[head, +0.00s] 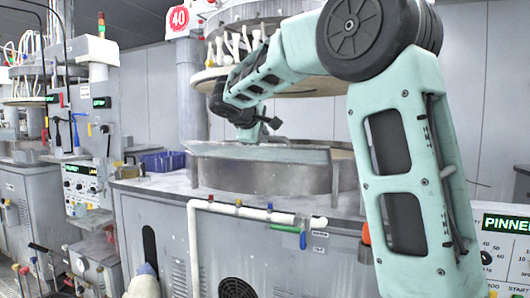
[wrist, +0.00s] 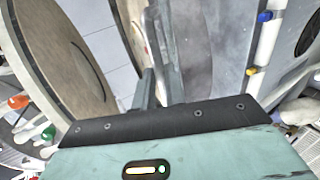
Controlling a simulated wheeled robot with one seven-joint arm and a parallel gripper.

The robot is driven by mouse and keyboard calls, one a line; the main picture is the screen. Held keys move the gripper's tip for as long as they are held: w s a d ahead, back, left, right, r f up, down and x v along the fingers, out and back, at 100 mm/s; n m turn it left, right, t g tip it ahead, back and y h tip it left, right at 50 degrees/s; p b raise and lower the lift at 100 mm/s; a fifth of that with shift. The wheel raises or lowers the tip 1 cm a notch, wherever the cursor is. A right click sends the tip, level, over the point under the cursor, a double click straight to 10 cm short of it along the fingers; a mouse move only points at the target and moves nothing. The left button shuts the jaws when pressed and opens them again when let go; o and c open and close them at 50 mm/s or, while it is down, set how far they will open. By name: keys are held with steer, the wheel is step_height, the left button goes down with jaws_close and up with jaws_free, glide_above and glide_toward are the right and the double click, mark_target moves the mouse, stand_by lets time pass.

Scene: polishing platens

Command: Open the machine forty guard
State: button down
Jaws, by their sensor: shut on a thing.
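Machine forty bears a red number sign (head: 179,18) in the head view. Its guard (head: 255,154) looks like a long, low, greyish translucent panel along the front of the round metal basin (head: 225,177). My gripper (head: 271,124) is just above the guard's top edge, below the raised upper plate. In the wrist view, my gripper (wrist: 153,60) has its dark fingers close together, shut on a thin part at the guard's edge. The grey sheet beside the fingers looks like the guard (wrist: 203,50). The exact grip point is hidden by the fingers.
The upper round plate (head: 290,84) with white hoses hangs close above my gripper. A white pipe with coloured valves (head: 255,212) runs along the cabinet front. A blue basket (head: 163,161) sits left of the basin. Another machine (head: 90,110) stands at the left.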

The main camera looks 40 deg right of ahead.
steer(key=s+a+f+t+h+b, duration=0.1)
steer(key=f+b, duration=0.8)
steer(key=b, duration=1.1)
steer(key=a+t+h, duration=0.1)
steer(key=a+h, duration=0.1)
steer(key=h, duration=0.1)
steer(key=shift+b, duration=0.3)
steer(key=shift+s+a, duration=0.1)
steer(key=c, duration=1.5)
jaws_free()
steer(key=shift+o, duration=0.2)
steer(key=f+p+v, duration=0.1)
steer(key=p+v, duration=0.1)
steer(key=v, duration=1.5)
steer(key=shift+a+r, duration=0.2)
